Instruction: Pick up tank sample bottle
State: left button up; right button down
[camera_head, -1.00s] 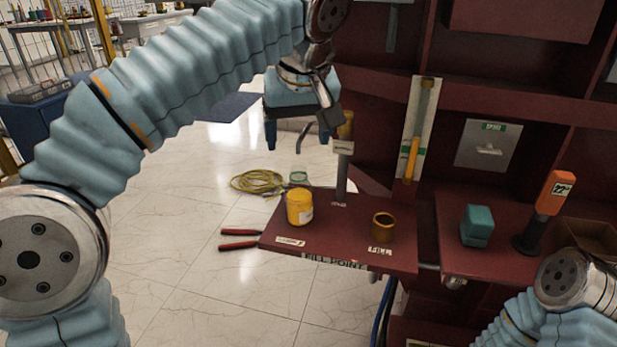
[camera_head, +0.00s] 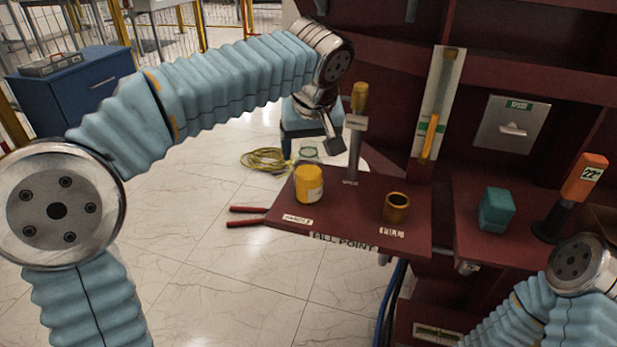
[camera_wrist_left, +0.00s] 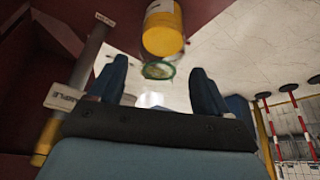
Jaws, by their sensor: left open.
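A yellow bottle with a white label (camera_head: 309,184) stands upright on the dark red shelf, near its left edge. It also shows in the left wrist view, at the top (camera_wrist_left: 163,32). My right gripper is out of view.
A post with a yellow top (camera_head: 355,135) stands close right of my left gripper. A teal block (camera_head: 496,209) and orange-topped tool (camera_head: 584,180) stand farther right.

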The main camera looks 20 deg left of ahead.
pick_arm(q)
jog(key=shift+w+a+f, duration=0.1)
jog(key=shift+w+f, duration=0.1)
jog(key=shift+f, duration=0.35)
jog(key=shift+c, duration=0.2)
grip_shut()
